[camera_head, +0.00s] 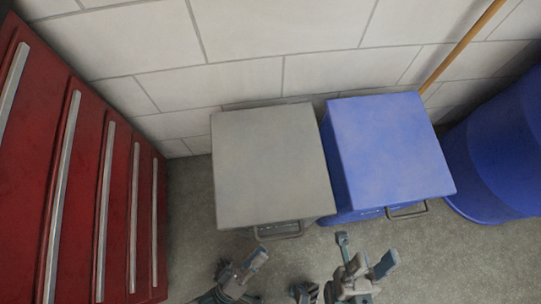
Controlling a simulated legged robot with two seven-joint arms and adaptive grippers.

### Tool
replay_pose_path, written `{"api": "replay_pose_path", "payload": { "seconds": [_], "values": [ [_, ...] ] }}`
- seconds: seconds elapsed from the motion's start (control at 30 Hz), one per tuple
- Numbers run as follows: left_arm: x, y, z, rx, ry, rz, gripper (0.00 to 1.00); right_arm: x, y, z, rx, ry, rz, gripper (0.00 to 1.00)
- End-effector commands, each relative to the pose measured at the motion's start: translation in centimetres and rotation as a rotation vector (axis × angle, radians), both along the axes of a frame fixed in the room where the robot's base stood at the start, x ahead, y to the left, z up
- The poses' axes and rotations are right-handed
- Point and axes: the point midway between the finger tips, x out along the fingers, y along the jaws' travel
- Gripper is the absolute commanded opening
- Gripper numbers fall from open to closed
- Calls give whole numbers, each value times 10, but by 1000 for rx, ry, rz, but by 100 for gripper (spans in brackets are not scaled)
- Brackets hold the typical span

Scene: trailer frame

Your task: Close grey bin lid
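The grey bin (272,165) stands against the wall in the middle, and its flat lid covers the top and looks shut. A wire handle (281,231) sticks out at its front edge. My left gripper (241,264) is in front of the grey bin at the bottom of the view, below the handle's left side, with its fingers apart and nothing between them. My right gripper (364,252) is further right, in front of the gap between the bins and the blue bin, also with fingers apart and empty. Both grippers look clear of the bins.
A blue bin (387,150) with a flat top and wire handle stands close on the right of the grey bin. A red drawer cabinet (75,180) fills the left. A large blue barrel (500,150) and a wooden pole (465,42) are at the right. Floor is free in front.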

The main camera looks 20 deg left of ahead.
Motion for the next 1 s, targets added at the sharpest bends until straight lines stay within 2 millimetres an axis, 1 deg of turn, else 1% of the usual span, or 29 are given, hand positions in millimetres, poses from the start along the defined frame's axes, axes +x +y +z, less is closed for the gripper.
{"api": "replay_pose_path", "payload": {
  "seconds": [0.03,0.1,0.2,0.3,0.43,1.0],
  "values": [
    [-10,5,-4,2,2,-2,25,0,0,1,0,-1,0,40],
    [-20,10,-8,3,0,-1,25,0,0,1,1,-2,0,40],
    [-32,16,-13,1,-1,0,25,0,0,1,1,-2,0,40],
    [-38,20,-15,-1,-4,0,25,0,0,1,1,-2,0,40],
    [-41,21,-16,-2,-6,0,25,0,-1,1,1,-2,0,40],
    [-40,21,-15,-4,-7,1,25,0,0,1,1,-1,0,40]
  ]
}}
